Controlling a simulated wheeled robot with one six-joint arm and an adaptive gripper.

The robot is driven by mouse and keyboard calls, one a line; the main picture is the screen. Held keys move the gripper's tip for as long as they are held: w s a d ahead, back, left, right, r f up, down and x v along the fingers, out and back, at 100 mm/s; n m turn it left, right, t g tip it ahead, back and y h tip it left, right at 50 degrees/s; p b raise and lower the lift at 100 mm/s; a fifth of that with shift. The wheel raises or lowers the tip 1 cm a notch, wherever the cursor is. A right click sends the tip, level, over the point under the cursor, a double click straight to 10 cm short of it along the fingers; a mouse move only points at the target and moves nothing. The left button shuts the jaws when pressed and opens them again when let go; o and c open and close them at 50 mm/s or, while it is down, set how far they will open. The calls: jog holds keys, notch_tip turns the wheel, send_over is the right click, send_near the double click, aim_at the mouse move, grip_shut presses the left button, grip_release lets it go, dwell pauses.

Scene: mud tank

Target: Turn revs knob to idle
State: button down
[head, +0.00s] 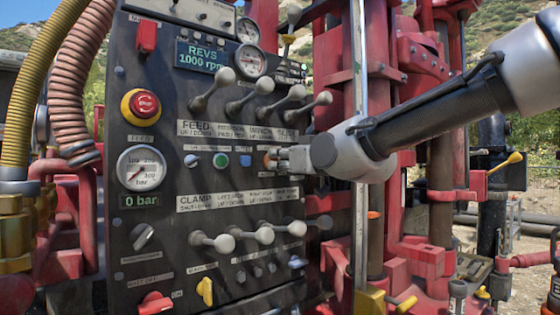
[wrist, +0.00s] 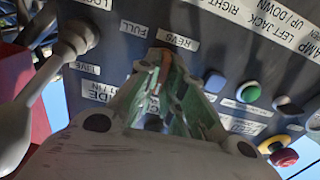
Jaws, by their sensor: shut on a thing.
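The revs knob (head: 267,160) is a small orange-brown knob at the right end of the middle row on the dark control panel (head: 130,80). My gripper (head: 273,160) reaches it from the right and is shut on it. In the wrist view the fingertips (wrist: 161,62) close around the knob (wrist: 163,55), mostly hiding it. "REVS" (wrist: 178,37) and "FULL" (wrist: 133,29) labels sit beside it, upside down; the knob's pointing direction cannot be told. The revs display (head: 204,57) reads 1000 rpm.
Several grey-knobbed levers (head: 226,76) stick out above my gripper, and more levers (head: 224,243) below. A red emergency stop (head: 142,105) is farther left. Red rig framework (head: 425,220) stands behind my arm.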

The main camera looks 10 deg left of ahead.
jog(key=c, duration=1.5)
grip_release()
jog(key=shift+c, duration=0.2)
jog(key=v, duration=1.2)
